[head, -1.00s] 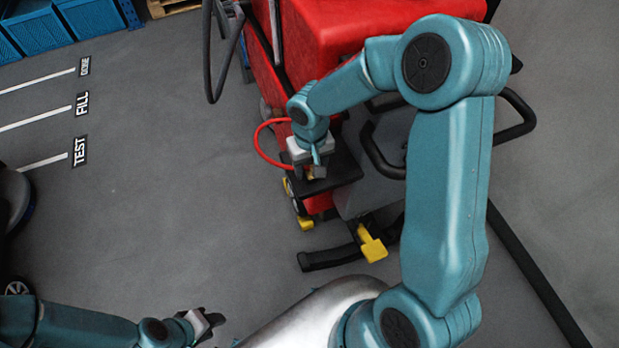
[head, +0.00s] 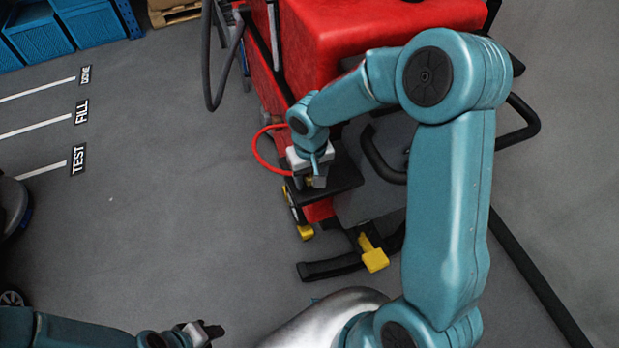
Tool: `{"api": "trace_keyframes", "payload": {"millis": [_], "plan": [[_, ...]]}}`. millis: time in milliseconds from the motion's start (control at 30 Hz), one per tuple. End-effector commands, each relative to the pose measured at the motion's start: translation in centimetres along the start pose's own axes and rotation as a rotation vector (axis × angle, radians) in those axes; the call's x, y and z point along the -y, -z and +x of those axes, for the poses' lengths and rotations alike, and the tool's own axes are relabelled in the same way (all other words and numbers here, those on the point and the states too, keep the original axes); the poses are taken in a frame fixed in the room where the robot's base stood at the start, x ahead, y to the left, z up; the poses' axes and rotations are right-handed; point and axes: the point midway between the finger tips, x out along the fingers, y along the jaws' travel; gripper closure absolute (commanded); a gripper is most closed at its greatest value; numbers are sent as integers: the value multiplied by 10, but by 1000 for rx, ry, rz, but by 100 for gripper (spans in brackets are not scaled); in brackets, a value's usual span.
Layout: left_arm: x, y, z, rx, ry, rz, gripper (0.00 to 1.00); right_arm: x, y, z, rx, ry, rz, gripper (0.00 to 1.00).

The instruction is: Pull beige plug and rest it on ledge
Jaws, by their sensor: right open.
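My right gripper (head: 312,182) is over the black ledge (head: 343,178) on the red scrubber's near side, fingers pointing down and open. A small yellowish-beige bit (head: 309,184) shows between its fingers; it may be the beige plug, but the gripper hides most of it. I cannot tell if the fingers touch it. A red cable (head: 258,150) loops out to the left beside this gripper. My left gripper (head: 213,331) is low in the picture, over the floor and away from the scrubber. It is too small and dark to tell whether it is open.
The red scrubber (head: 375,25) fills the upper middle. Its black handle (head: 378,160) is right of the ledge. A yellow pedal (head: 374,259) and a black bar (head: 330,268) are below. Floor signs read TEST (head: 78,158), FILL (head: 81,112) and DONE.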

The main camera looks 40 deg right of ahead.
Motion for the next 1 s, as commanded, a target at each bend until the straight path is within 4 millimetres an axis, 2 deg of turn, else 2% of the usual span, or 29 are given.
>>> {"api": "trace_keyframes", "payload": {"millis": [933, 967, 1000], "plan": [[2, 0, 4, 0, 0, 0, 61, 0, 0, 0, 1, 0, 0, 48], [2, 0, 4, 0, 0, 0, 61, 0, 0, 0, 1, 0, 0, 51], [2, 0, 4, 0, 0, 0, 61, 0, 0, 0, 1, 0, 0, 64]]}}
